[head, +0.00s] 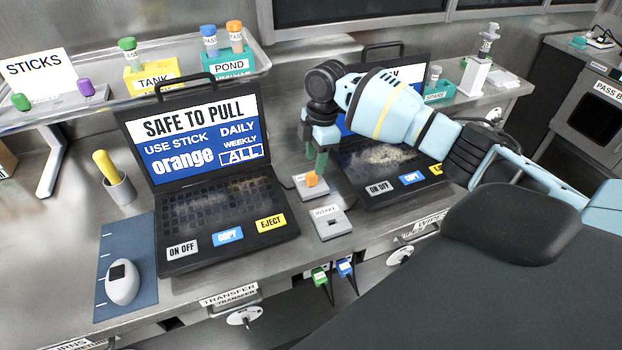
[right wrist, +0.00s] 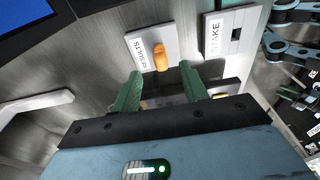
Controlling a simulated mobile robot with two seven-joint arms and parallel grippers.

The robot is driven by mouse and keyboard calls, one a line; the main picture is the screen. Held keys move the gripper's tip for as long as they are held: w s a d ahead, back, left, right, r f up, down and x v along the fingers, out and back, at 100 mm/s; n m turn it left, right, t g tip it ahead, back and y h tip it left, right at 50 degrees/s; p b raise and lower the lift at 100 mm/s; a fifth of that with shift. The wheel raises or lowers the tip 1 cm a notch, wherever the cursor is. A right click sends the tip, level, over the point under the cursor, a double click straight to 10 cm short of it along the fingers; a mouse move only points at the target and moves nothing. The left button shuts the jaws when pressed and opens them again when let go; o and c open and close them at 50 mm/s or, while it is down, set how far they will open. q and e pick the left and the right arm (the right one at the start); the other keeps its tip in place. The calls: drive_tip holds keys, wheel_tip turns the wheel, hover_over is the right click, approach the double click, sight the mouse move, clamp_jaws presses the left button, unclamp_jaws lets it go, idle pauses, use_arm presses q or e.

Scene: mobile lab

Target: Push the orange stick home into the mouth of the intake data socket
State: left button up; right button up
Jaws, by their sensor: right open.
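The orange stick (head: 312,178) stands in the results socket (head: 301,189), between the two laptops. In the right wrist view the stick (right wrist: 160,57) stands up from the socket plate labelled RESULTS (right wrist: 142,42). The intake data socket (head: 332,224) is nearer the bench's front edge; its dark mouth shows empty. It also shows in the right wrist view (right wrist: 243,38). My right gripper (head: 319,160) is just above and behind the orange stick. In the right wrist view its green fingers (right wrist: 161,82) are apart, with nothing between them. My left gripper is not in view.
The left laptop (head: 225,212) reads SAFE TO PULL and USE STICK orange. The right laptop (head: 400,165) stands partly behind my right arm. A mouse (head: 122,282) lies on a blue mat (head: 137,243). Green and blue plugs (head: 319,276) hang below the bench edge.

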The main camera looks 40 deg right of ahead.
sight(312, 173)
drive_tip(key=shift+a+f, duration=0.25)
drive_tip(key=shift+f, duration=1.05)
drive_tip(key=shift+a+f, duration=0.2)
drive_tip(key=shift+f, duration=1.1)
clamp_jaws()
